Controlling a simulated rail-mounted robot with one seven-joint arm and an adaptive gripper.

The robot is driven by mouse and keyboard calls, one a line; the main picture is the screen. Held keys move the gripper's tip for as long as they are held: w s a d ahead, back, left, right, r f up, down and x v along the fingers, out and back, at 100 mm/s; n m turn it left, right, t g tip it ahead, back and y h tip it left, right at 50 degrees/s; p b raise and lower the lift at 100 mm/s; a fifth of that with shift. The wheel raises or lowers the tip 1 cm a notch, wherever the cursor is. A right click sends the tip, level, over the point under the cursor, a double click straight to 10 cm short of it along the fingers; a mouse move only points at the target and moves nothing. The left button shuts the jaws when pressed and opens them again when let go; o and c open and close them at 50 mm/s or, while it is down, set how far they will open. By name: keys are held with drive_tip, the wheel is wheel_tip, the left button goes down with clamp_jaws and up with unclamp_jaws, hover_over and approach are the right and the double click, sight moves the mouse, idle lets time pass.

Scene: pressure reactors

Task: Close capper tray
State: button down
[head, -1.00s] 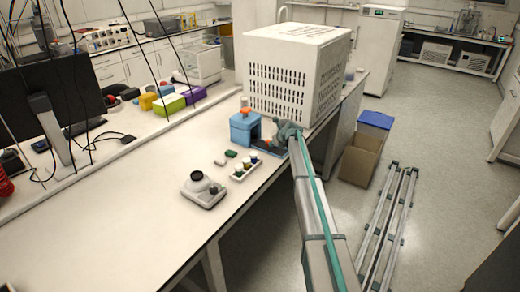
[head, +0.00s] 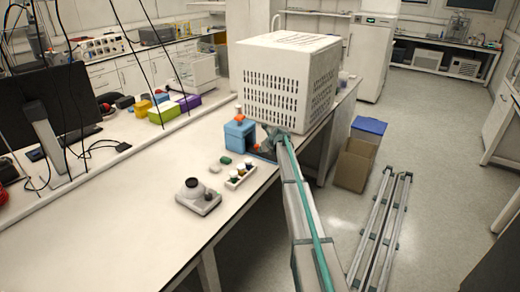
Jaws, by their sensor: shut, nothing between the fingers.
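The capper is a small blue device (head: 239,133) with an orange part on top, standing on the bench beside the big white perforated box. Its dark tray is low at its right front, mostly hidden behind my gripper and too small to make out clearly. My gripper (head: 265,149) is at the capper's right front, low over the bench edge, with its fingers close to the tray. It is shut with nothing held. I cannot tell whether the fingers touch the tray.
The white perforated box (head: 285,82) stands just behind the capper. A small rack of vials (head: 241,175), a green piece (head: 225,160) and a scale-like device (head: 198,195) are in front. The bench's near left is clear. A cardboard box (head: 354,164) stands on the floor.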

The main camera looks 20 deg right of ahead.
drive_tip(key=s, duration=0.2)
drive_tip(key=shift+s+d+r, duration=0.1)
drive_tip(key=shift+s+d, duration=0.2)
drive_tip(key=shift+d, duration=0.05)
drive_tip(key=shift+s+d+r+n+b, duration=1)
drive_tip(key=shift+s+r+n+b, duration=0.8)
drive_tip(key=shift+s+r, duration=1.55)
drive_tip(key=s+a+f+n+g, duration=0.35)
drive_tip(key=s+f+n, duration=0.35)
drive_tip(key=s+f, duration=0.4)
drive_tip(key=s+a+f+n+g, duration=0.2)
drive_tip(key=s+a+f+n, duration=0.2)
drive_tip(key=s+f+n, duration=0.5)
drive_tip(key=s+a+f+n+g, duration=0.25)
drive_tip(key=s+f+n, duration=0.25)
drive_tip(key=s+f, duration=0.8)
drive_tip(key=s+a+f+n+g, duration=0.2)
drive_tip(key=s+a+f, duration=0.1)
drive_tip(key=s, duration=1.2)
drive_tip(key=s+a+f+n+g+h, duration=0.1)
drive_tip(key=s+a+f+n+g, duration=0.2)
drive_tip(key=s, duration=1.2)
drive_tip(key=s+a+f+n+g+h, duration=0.1)
drive_tip(key=s+a+f+n+g, duration=0.1)
drive_tip(key=s, duration=1.4)
wheel_tip(320, 180, down, 2)
drive_tip(key=shift+a+f+n, duration=0.2)
drive_tip(key=shift+a+n, duration=0.3)
drive_tip(key=shift+n, duration=0.1)
